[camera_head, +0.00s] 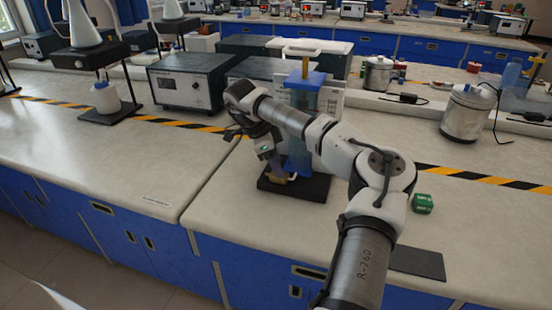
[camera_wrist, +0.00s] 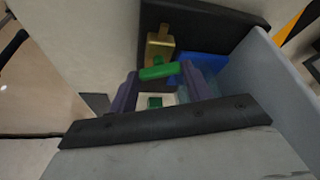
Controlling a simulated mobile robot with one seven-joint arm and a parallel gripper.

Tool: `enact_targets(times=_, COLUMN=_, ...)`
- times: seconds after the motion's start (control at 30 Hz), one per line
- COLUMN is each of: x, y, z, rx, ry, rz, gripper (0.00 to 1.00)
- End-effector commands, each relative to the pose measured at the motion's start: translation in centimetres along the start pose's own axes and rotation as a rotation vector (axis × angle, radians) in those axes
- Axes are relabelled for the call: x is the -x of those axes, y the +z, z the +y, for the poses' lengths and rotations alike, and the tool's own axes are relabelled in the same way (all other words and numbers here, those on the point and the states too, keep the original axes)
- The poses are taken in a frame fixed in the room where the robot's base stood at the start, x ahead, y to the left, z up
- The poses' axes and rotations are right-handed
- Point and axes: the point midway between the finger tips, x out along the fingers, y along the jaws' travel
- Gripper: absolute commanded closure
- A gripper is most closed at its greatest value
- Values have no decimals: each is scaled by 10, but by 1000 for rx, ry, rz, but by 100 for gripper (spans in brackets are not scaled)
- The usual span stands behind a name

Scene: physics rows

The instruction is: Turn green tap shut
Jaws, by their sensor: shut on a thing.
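The green tap handle (camera_wrist: 158,72) is a short bar across the brass tap (camera_wrist: 159,47) in the wrist view. My gripper (camera_wrist: 160,76) has its two purple fingers on either end of this bar, shut on it. In the head view my gripper (camera_head: 277,170) points down at the foot of the blue apparatus (camera_head: 299,154), low over its black base (camera_head: 308,189). The handle is hidden there by my gripper. The blue body (camera_wrist: 206,67) and dark base (camera_wrist: 190,20) also show in the wrist view.
A small green block (camera_head: 422,203) and a dark mat (camera_head: 418,263) lie on the bench to the right. A grey instrument box (camera_head: 186,82) stands behind left, and a metal pot (camera_head: 467,112) at right. Striped tape crosses the bench. The bench front left is clear.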

Motion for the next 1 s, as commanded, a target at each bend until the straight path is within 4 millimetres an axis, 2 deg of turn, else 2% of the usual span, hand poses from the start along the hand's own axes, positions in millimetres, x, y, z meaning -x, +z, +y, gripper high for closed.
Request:
enact_targets(times=0.2, x=3, y=-2, z=-2, rx=-171, ry=70, rz=2, gripper=74)
enact_targets(times=0.5, x=2, y=-2, z=-4, rx=-330, ry=136, rz=1, gripper=74)
enact_targets(times=1.0, x=0, y=-1, z=-5, rx=-400, ry=163, rz=-1, gripper=74)
